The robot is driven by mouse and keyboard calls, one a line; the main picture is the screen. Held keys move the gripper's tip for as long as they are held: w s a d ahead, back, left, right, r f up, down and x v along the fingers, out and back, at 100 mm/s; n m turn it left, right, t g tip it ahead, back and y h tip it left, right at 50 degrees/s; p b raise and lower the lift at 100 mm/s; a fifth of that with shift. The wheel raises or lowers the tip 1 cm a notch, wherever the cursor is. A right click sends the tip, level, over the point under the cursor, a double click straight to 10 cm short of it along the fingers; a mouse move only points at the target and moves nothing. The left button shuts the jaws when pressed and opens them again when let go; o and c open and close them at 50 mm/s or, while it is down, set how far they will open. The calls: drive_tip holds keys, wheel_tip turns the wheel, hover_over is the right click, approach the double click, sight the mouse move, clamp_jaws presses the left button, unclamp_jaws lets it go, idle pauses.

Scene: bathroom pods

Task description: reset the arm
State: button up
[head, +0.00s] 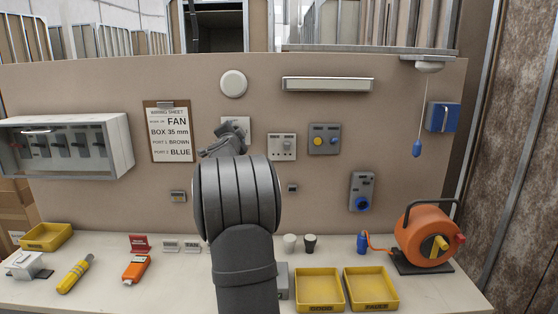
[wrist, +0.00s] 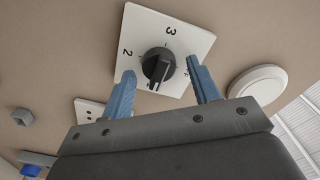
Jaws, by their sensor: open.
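My gripper (wrist: 161,66) is open, its two blue fingers spread apart in the wrist view. A black rotary knob (wrist: 157,64) on a white square plate (wrist: 184,36) shows between the fingertips, with visible gaps on both sides. The figures 2 and 3 are printed on the plate. How far the fingertips are from the wall cannot be told. In the head view my gripper (head: 226,138) is in front of the plate (head: 244,125), and my arm hides much of that area. No object is held.
Below, the bench holds yellow trays (head: 319,302), an orange cable reel (head: 424,238) and small cups (head: 290,243). A breaker cabinet (head: 122,145) hangs left.

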drive_tip(key=n, duration=0.6)
drive_tip(key=shift+a+r+n, duration=0.1)
drive_tip(key=shift+n, duration=0.2)
